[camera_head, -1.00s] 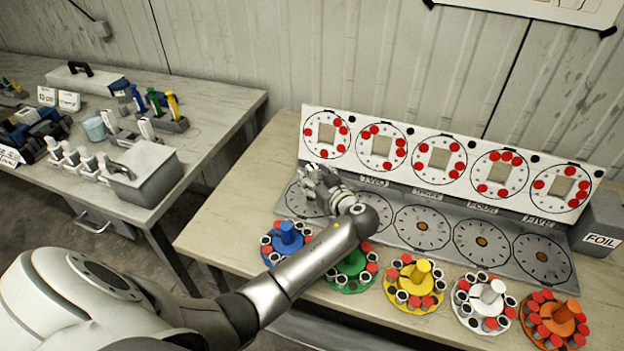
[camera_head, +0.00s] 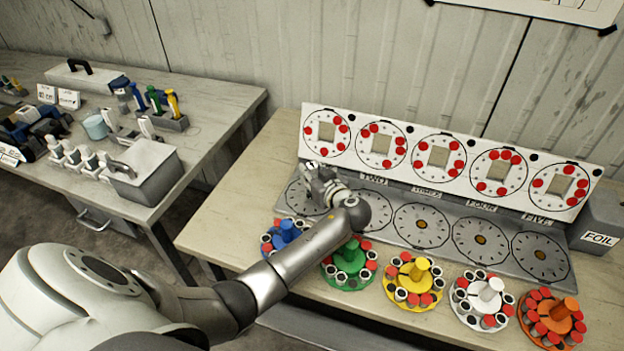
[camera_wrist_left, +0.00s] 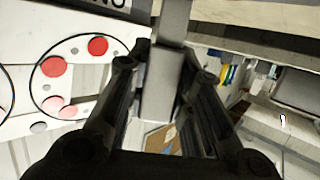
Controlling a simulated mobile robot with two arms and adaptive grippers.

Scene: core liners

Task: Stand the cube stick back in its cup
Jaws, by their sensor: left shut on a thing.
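My left gripper (camera_head: 314,172) is over the left end of the grey sloped board, in front of the first white dial panel. In the left wrist view its two dark fingers (camera_wrist_left: 166,64) are closed on a plain grey square-sided stick (camera_wrist_left: 160,95), which runs lengthwise between them. In the head view the stick is hidden or too small to make out. A pale blue cup (camera_head: 95,127) stands on the left table, but I cannot tell whether it is the stick's cup. My right gripper is not in view.
Coloured carousels, such as the blue (camera_head: 286,232) and green (camera_head: 349,258) ones, line the front of the table. The white dial panel (camera_head: 440,165) stands behind the grey dial board (camera_head: 392,228). A FOIL box (camera_head: 598,236) is at the right. The left table holds a grey box (camera_head: 143,172).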

